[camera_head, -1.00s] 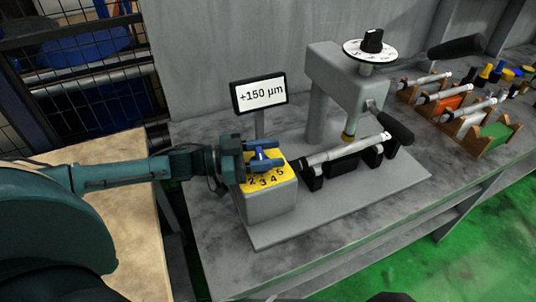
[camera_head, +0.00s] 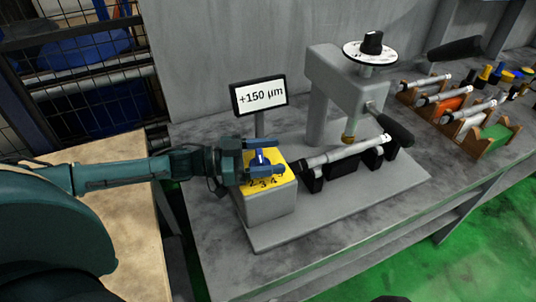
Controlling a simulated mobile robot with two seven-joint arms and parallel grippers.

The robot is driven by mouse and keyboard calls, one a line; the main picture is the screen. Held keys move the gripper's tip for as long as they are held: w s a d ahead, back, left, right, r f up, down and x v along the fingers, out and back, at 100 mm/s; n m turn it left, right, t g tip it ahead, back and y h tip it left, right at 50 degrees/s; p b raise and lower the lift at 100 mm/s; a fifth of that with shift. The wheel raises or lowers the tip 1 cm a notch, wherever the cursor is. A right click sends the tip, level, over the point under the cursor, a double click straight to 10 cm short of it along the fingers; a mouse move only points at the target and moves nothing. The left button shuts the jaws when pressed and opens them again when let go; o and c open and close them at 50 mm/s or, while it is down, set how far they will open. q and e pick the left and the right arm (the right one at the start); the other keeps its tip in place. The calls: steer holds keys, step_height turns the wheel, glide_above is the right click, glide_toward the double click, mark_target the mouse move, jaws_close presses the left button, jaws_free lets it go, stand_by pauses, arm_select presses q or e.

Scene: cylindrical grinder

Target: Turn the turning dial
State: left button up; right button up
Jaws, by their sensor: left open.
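The turning dial has a blue knob (camera_head: 261,158) on a yellow numbered plate (camera_head: 281,177) atop a grey block. My left gripper (camera_head: 277,157) comes in from the left over the plate. Its two fingers are open, one on the far side and one on the near side of the knob. Whether they touch the knob cannot be told. The fingers and knob hide part of the plate's numbers. A second dial with a black knob (camera_head: 372,42) on a white disc sits on top of the grinder. My right gripper is not in view.
A grey grinder stand (camera_head: 330,90) with a black-handled lever (camera_head: 394,130) and a metal shaft (camera_head: 345,153) is to the right. Wooden racks (camera_head: 490,142) with shafts stand further right.

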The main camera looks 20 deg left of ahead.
arm_select(q)
steer(key=b+v, duration=0.2)
steer(key=v, duration=1.1)
steer(key=shift+s+f, duration=0.1)
